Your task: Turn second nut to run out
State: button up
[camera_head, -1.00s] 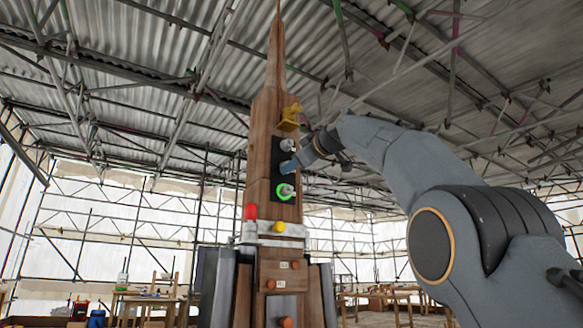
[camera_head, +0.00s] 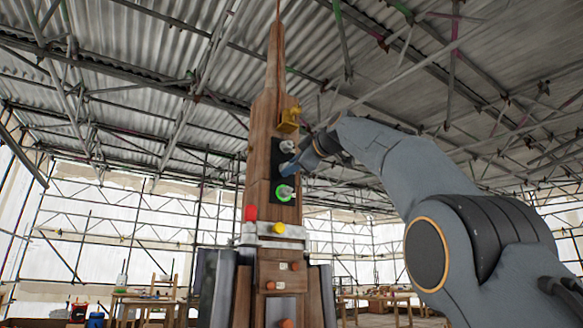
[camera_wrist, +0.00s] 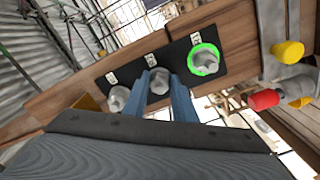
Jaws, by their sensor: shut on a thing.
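A black plate (camera_wrist: 221,72) on the wooden spire (camera_head: 261,150) carries three grey nuts in a row, each with a small white label too small to read. The middle nut (camera_wrist: 158,82) sits between the two blue fingers of my gripper (camera_wrist: 166,84), which is shut on it. One end nut (camera_wrist: 118,98) is to its left in the wrist view; in the head view it is the top one (camera_head: 286,146). The other end nut (camera_wrist: 205,62) has a bright green ring around it and is the lowest in the head view (camera_head: 286,192). In the head view my gripper (camera_head: 287,168) hides the middle nut.
A yellow bracket (camera_head: 288,121) stands out from the spire just above the plate. Below are a red cap (camera_head: 250,213) and a yellow cap (camera_head: 279,228) at a pale collar (camera_head: 262,241). Scaffolding and work tables (camera_head: 143,302) stand farther back.

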jog(key=o, duration=1)
jog(key=shift+f, duration=0.15)
jog(key=shift+o, duration=0.2)
jog(key=shift+s, duration=0.1)
jog(key=b+v, duration=0.4)
jog(key=v, duration=0.3)
jog(key=shift+s+d, duration=0.2)
